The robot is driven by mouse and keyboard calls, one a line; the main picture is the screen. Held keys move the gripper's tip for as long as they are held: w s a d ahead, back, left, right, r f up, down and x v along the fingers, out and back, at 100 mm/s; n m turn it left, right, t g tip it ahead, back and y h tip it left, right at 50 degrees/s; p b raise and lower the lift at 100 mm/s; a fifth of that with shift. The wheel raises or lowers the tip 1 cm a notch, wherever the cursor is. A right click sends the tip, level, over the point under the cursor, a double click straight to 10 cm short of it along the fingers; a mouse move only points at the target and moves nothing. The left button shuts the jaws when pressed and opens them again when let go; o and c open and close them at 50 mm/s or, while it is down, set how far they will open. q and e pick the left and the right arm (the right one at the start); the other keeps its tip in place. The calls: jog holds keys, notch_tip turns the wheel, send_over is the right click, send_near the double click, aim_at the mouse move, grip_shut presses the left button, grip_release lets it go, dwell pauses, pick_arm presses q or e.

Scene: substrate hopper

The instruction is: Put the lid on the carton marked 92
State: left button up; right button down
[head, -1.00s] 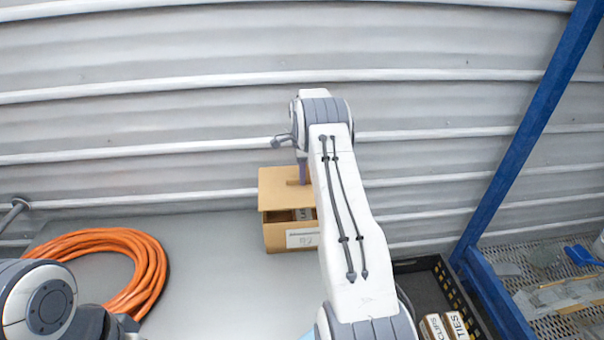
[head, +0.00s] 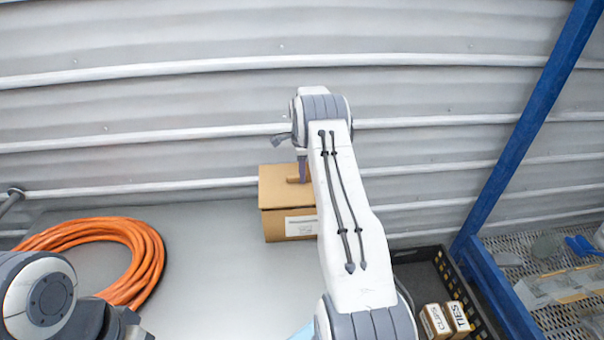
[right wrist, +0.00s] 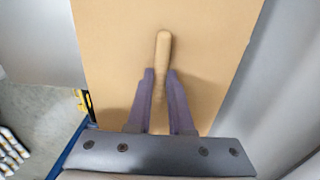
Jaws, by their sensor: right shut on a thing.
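A tan carton (head: 276,227) stands on the grey table against the corrugated wall in the head view. A white label (head: 300,226) is on its front, partly hidden by my right arm; I cannot read its mark. The flat tan lid (head: 275,187) lies over the carton's top, with no gap visible along the front edge. My right gripper (head: 303,172) is above the lid. In the right wrist view, the right gripper (right wrist: 160,88) is shut on the lid's wooden handle (right wrist: 163,48), and the lid (right wrist: 110,45) fills the middle. My left gripper's fingers are out of view.
A coiled orange hose (head: 150,262) lies left of the carton. A black crate (head: 440,272) with small boxes (head: 434,320) stands at right. Beyond it are a blue post (head: 520,130) and a mesh shelf (head: 550,250). The table between hose and carton is clear.

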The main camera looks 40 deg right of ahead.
jog(key=shift+a+f+b, duration=0.1)
jog(key=shift+f+b, duration=0.4)
jog(key=shift+f, duration=0.15)
dwell(1.1)
jog(key=c, duration=0.7)
grip_release()
jog(key=shift+c, duration=0.2)
jog(key=shift+r, duration=0.2)
notch_tip(320, 180, up, 9)
jog(key=b, duration=0.4)
jog(key=shift+f, duration=0.15)
jog(key=shift+r, duration=0.7)
